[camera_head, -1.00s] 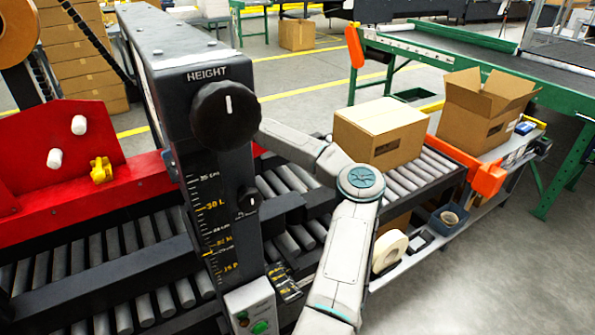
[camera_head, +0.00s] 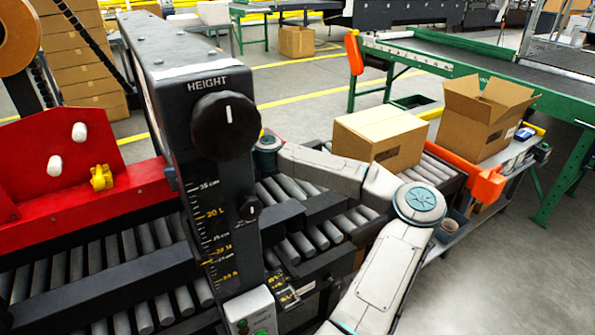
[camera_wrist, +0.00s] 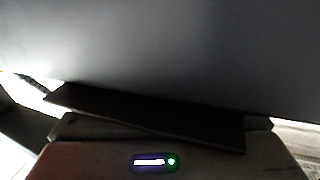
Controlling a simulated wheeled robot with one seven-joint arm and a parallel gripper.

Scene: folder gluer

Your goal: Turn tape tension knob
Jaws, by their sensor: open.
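A yellow lobed knob (camera_head: 101,177) sits low on a red panel (camera_head: 60,140) at the left of the head view. No label for tape tension is readable on it. A large black knob (camera_head: 226,124) marked HEIGHT and a small black knob (camera_head: 249,208) sit on the dark column. My arm reaches behind this column, which hides my gripper in the head view. In the wrist view my gripper (camera_wrist: 150,118) shows as a dark bar and housing with a lit display. It is open, close to a large plain grey surface, with nothing seen between its jaws.
The dark column (camera_head: 190,70) with its height scale stands between the head camera and my gripper. Two white pegs (camera_head: 66,148) stick out of the red panel. Roller conveyors (camera_head: 90,270) run below. A closed carton (camera_head: 380,138) and an open carton (camera_head: 482,120) are at right.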

